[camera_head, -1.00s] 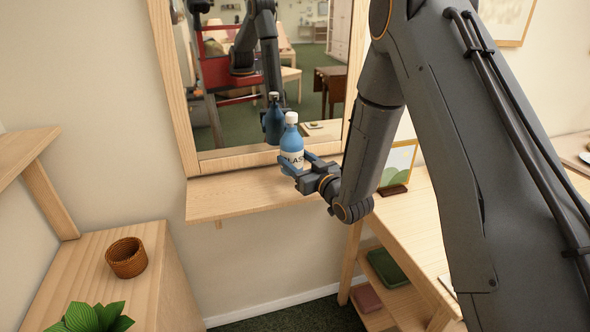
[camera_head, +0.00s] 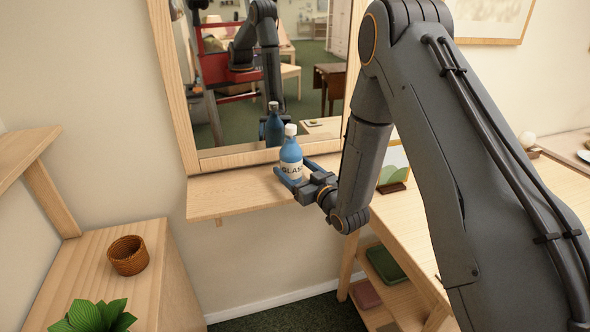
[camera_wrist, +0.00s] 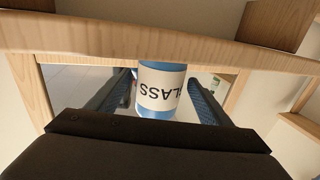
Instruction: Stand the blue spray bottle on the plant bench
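The blue spray bottle (camera_head: 290,154), with a white cap and a white label reading GLASS, is upright at the wooden shelf below the mirror. My gripper (camera_head: 297,177) has a finger on each side of its lower body and appears shut on it. In the wrist view the bottle (camera_wrist: 160,90) shows label upside down between the two fingers (camera_wrist: 160,96). I cannot tell whether its base touches the shelf. The wooden bench (camera_head: 75,262) at lower left bears a green plant (camera_head: 92,316) and looks like the plant bench.
A brown woven basket (camera_head: 128,255) stands on the bench, behind the plant; bare wood lies around it. The mirror (camera_head: 235,75) rises behind the shelf (camera_head: 225,198). A higher ledge (camera_head: 25,150) is at far left. A desk (camera_head: 405,225) with a framed picture (camera_head: 394,165) is right.

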